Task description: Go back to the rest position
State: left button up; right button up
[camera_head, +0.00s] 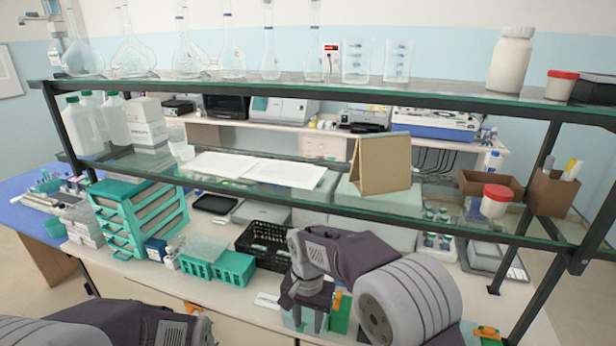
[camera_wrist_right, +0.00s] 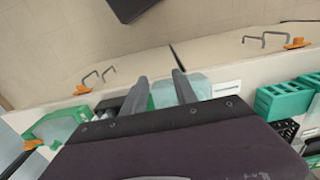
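My right gripper (camera_head: 306,312) hangs over the front part of the bench, with its fingers pointing down. In the right wrist view its two fingers (camera_wrist_right: 158,80) are apart, with nothing seen held between them. A pale teal box (camera_wrist_right: 198,84) lies beyond and beside the fingers; I cannot tell whether they touch it. My right arm reaches in from the lower right in the head view. My left arm (camera_head: 120,325) shows only as links at the lower left, and its gripper is out of sight.
A shelf frame (camera_head: 400,221) with glassware stands over the bench. Green racks (camera_head: 232,268), a black crate (camera_head: 262,240) and a teal drawer unit (camera_head: 140,215) stand left of my right gripper. A brown board (camera_head: 383,165) stands on the middle shelf above my right arm.

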jog(key=s+d+r+m, duration=0.2)
jog(key=d+r, duration=0.1)
jog(key=d, duration=0.8)
pick_arm(q)
jog(key=shift+s, duration=0.15)
pick_arm(e)
jog(key=s+d+f+n, duration=0.2)
jog(key=s+d+f, duration=0.1)
jog(key=s, duration=0.3)
jog(key=s+d+f+n+t, duration=0.1)
jog(key=s+d+f+n, duration=0.2)
jog(key=s, duration=0.4)
jog(key=shift+d+f, duration=0.3)
jog(key=shift+d, duration=0.1)
jog(key=shift+s, duration=0.1)
